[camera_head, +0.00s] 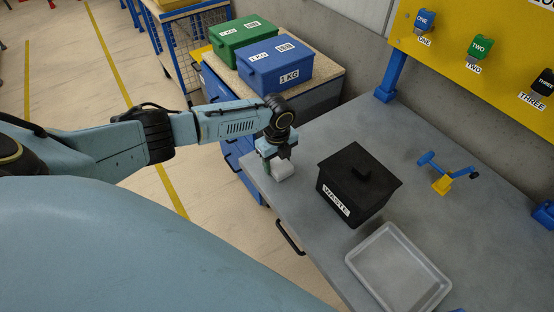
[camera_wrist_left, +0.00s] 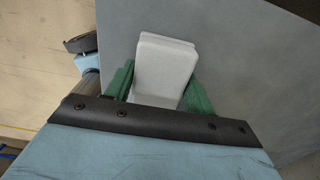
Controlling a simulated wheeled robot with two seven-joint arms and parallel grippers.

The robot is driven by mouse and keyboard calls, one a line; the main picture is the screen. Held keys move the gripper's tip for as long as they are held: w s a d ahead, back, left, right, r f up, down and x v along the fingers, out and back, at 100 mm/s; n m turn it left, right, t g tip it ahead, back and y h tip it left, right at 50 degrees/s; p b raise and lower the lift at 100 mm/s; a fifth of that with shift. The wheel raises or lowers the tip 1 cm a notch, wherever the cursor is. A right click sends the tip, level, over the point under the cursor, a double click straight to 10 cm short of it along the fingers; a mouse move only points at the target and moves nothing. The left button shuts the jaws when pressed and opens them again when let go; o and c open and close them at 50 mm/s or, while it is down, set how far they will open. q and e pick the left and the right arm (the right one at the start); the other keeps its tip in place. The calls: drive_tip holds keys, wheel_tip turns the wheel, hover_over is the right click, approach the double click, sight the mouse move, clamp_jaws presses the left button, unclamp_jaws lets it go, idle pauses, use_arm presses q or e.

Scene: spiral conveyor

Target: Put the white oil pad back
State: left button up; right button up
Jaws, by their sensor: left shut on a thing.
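The white oil pad (camera_wrist_left: 165,65) is a white block with rounded corners, seen large in the left wrist view. It also shows in the head view (camera_head: 282,171), at the left edge of the grey table. My left gripper (camera_head: 279,164) points down over it. In the left wrist view the green fingers of my left gripper (camera_wrist_left: 160,88) are shut on the pad, one on each side. I cannot tell whether the pad touches the table top. My right gripper is not in view.
An empty grey tray (camera_head: 376,268) lies nearer the front. A blue and yellow tool (camera_head: 441,183) lies farther right. A blue box (camera_head: 275,64) and a green box (camera_head: 241,37) stand on a cabinet behind.

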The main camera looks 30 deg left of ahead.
sight(278, 161)
use_arm(q)
drive_tip(key=o, duration=1)
drive_tip(key=shift+f, duration=0.15)
drive_tip(key=r, duration=1.3)
drive_tip(key=shift+s+d+r, duration=0.15)
drive_tip(key=shift+d+r, duration=0.05)
drive_tip(key=shift+r, duration=0.05)
